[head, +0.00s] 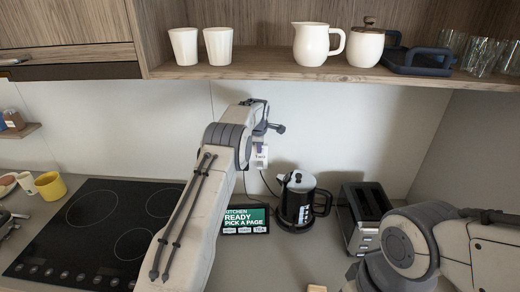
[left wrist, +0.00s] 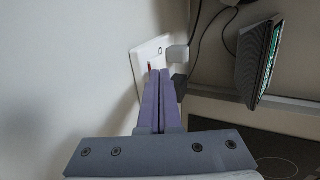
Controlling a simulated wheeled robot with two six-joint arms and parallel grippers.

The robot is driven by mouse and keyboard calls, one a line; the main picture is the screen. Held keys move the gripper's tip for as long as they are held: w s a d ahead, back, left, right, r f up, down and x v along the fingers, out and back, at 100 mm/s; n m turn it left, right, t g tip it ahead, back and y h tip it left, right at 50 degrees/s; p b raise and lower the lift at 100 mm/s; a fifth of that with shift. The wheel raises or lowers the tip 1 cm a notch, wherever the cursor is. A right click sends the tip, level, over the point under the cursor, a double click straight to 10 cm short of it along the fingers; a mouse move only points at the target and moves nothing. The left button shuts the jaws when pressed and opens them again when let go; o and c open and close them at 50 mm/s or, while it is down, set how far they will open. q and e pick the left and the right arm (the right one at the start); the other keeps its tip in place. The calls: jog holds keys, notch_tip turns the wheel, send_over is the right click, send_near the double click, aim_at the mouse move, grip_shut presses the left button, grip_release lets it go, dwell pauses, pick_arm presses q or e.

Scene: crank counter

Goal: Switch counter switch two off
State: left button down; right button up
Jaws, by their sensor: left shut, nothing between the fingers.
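The counter switch labelled TWO (head: 262,160) is a white plate on the back wall, partly hidden by my left gripper in the head view. In the left wrist view the white switch plate (left wrist: 141,55) shows a small red mark beside the fingertips, and a white plug sits at its right. My left gripper (head: 258,147) is shut and empty, its purple fingers (left wrist: 161,72) together with the tips at the plate. I cannot tell whether they touch it. The rocker is mostly hidden. My right arm comes in at the lower right; its gripper is out of view.
A black kettle (head: 297,203), a toaster (head: 364,220) and a display (head: 246,219) stand on the counter below the switch. A black hob (head: 95,235) is at the left. The shelf (head: 270,66) above holds cups, a jug, a lidded pot and glasses.

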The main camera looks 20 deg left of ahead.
pick_arm(q)
jog(key=shift+r, duration=0.4)
jog(key=shift+s+r, duration=0.1)
jog(key=shift+r, duration=0.2)
jog(key=b+v, duration=0.3)
jog(key=v, duration=0.3)
jog(key=shift+r, duration=0.35)
jog(key=shift+s+d, duration=0.15)
jog(key=shift+d, duration=0.05)
